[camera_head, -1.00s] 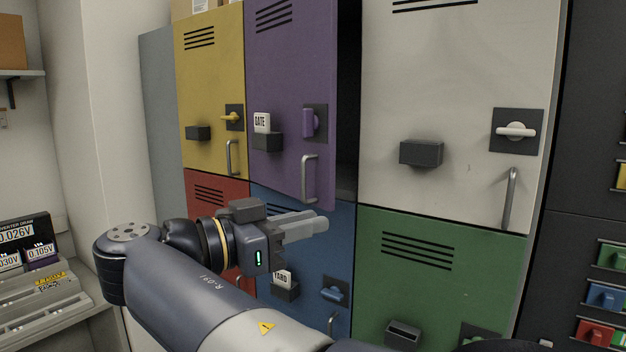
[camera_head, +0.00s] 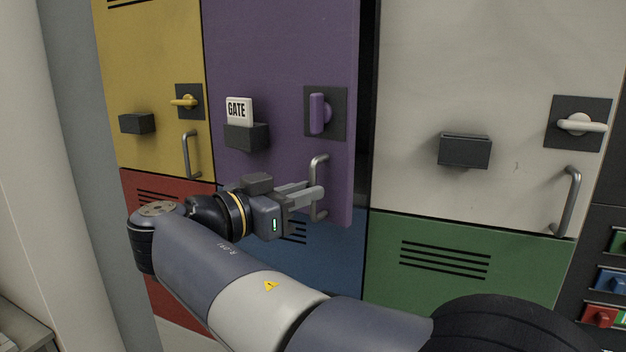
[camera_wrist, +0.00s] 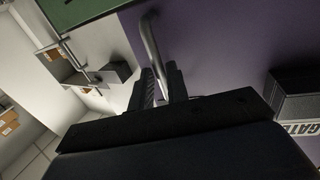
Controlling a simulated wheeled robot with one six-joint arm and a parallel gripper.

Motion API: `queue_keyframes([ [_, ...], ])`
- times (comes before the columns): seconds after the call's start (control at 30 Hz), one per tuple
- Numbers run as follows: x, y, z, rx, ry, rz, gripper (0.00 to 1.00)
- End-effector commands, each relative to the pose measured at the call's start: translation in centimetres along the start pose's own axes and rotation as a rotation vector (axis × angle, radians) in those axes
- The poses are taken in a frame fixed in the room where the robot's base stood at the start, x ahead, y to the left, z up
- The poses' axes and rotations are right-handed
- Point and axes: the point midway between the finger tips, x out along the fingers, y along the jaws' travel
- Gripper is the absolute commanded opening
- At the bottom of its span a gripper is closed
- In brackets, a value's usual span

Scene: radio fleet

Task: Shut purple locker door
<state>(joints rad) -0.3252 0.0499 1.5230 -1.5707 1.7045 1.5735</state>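The purple locker door (camera_head: 270,60) stands ajar, with a dark gap along its right edge in the head view. It carries a purple latch knob (camera_head: 319,114) on a dark plate and a metal bar handle (camera_head: 318,165) below it. My gripper (camera_head: 308,194) is at the lower part of this handle. In the wrist view the handle (camera_wrist: 151,45) runs down between the two fingers of my gripper (camera_wrist: 161,84), close to both. I cannot tell whether they press on it. The fingers hide part of the handle.
A holder with a GATE card (camera_head: 239,111) sits on the purple door. Yellow (camera_head: 150,60), red (camera_head: 180,285), blue (camera_head: 335,250), green (camera_head: 450,285) and white (camera_head: 440,70) lockers surround it. The white door's handle (camera_head: 569,200) sticks out at the right.

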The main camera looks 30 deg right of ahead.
Motion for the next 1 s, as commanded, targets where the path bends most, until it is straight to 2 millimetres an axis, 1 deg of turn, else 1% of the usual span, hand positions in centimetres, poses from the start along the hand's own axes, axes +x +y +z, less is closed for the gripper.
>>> queue_keyframes([
  [0.03,0.7,0.0,-0.2,-0.001,0.000,0.003,0.16],
  [0.2,2.0,0.0,-0.1,-0.001,0.000,0.001,0.16],
  [0.33,2.3,0.0,0.0,0.000,0.000,-0.001,0.16],
  [0.57,2.4,0.0,0.1,0.000,0.000,-0.001,0.16],
  [0.77,2.3,0.0,0.1,0.000,0.000,-0.001,0.00],
  [1.0,2.3,0.0,0.0,0.000,0.000,-0.001,0.00],
])
